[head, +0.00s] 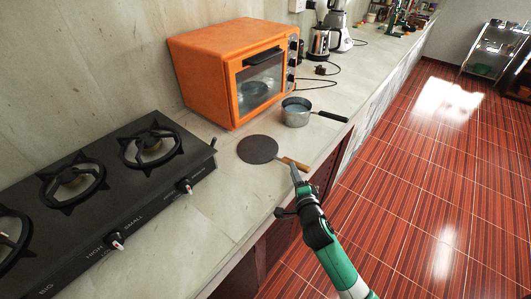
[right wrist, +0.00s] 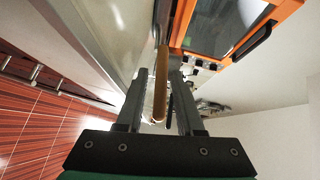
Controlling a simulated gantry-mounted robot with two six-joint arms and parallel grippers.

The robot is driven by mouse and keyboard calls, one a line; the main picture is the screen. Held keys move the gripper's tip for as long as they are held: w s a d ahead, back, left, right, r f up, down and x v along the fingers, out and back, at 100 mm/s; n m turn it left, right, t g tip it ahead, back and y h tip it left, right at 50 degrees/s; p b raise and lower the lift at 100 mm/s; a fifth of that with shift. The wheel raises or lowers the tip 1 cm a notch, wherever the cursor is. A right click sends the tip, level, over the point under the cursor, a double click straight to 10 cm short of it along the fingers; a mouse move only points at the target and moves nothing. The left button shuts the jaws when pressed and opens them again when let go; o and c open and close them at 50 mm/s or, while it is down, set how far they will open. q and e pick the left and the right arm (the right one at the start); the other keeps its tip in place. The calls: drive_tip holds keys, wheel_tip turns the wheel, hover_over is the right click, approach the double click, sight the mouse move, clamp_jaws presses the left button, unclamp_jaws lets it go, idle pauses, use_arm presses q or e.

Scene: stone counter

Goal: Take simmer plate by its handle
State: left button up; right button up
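The simmer plate (head: 258,149) is a flat, dark round disc with a wooden handle (head: 294,164), lying on the stone counter in front of the orange oven. Its handle points right toward the counter's front edge. My right gripper (head: 295,174) is at the handle's end in the head view. In the right wrist view the wooden handle (right wrist: 160,85) runs between the two fingers of my right gripper (right wrist: 158,72). The fingers stand apart, with narrow gaps beside the handle, so I see no firm grip. My left gripper is not in view.
A black gas stove (head: 100,180) stands to the left of the plate. The orange oven (head: 230,70) is behind it. A saucepan (head: 296,112) with a black handle stands to the right. The counter's front edge runs just under the right gripper.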

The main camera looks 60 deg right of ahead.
drive_tip(key=x, duration=0.4)
drive_tip(key=shift+w+d+r+b, duration=0.1)
drive_tip(key=shift+w+d+b, duration=0.15)
drive_tip(key=shift+w, duration=0.2)
drive_tip(key=shift+a, duration=0.1)
clamp_jaws()
idle(0.8)
